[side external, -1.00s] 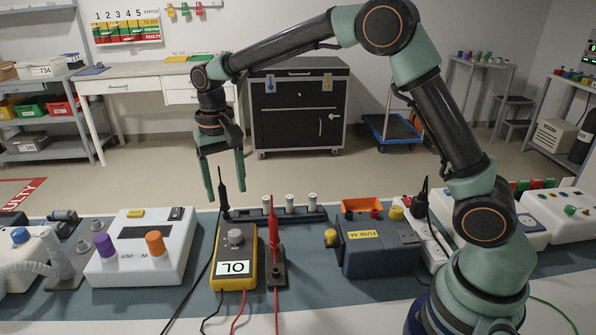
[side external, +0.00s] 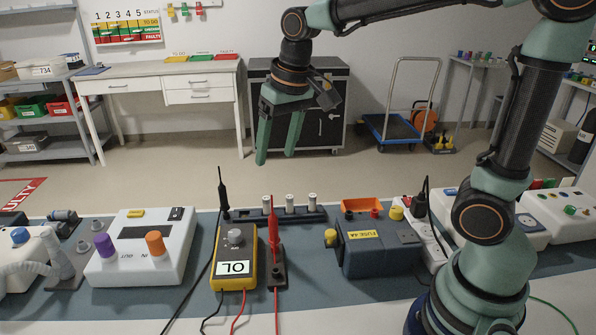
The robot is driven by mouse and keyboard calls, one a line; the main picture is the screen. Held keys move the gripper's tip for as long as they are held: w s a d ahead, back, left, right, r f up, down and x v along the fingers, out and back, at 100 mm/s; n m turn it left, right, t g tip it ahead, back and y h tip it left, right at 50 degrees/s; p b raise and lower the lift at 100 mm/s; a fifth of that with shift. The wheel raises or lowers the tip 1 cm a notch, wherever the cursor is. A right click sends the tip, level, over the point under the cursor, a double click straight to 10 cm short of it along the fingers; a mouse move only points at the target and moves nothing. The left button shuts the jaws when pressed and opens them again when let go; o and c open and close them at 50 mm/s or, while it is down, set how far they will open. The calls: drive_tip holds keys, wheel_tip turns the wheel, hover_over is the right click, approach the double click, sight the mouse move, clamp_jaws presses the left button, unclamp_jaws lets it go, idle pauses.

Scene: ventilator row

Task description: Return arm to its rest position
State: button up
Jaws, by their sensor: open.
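My gripper (side external: 276,158) hangs in the air with its green fingers apart and pointing down. Nothing is between the fingers. It is above and behind the bench, with its fingertips higher in the picture than the row of white cylinders. My arm reaches up from its base at the lower right and across the top of the picture, where its upper parts run out of view.
On the bench are a yellow multimeter (side external: 235,257) reading "OL", a black probe (side external: 222,194), a red probe (side external: 273,224), a blue fuse box (side external: 378,255), a white power strip (side external: 431,240) and a white ventilator (side external: 143,252). A black cabinet (side external: 325,130) and blue trolley (side external: 392,130) stand behind.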

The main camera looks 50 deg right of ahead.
drive_tip(key=s+d+n+t, duration=0.2)
drive_tip(key=s+d, duration=0.1)
drive_tip(key=s, duration=0.6)
drive_tip(key=shift+s+d+f+t, duration=0.15)
drive_tip(key=shift+f+t, duration=0.2)
drive_tip(key=shift+t, duration=0.05)
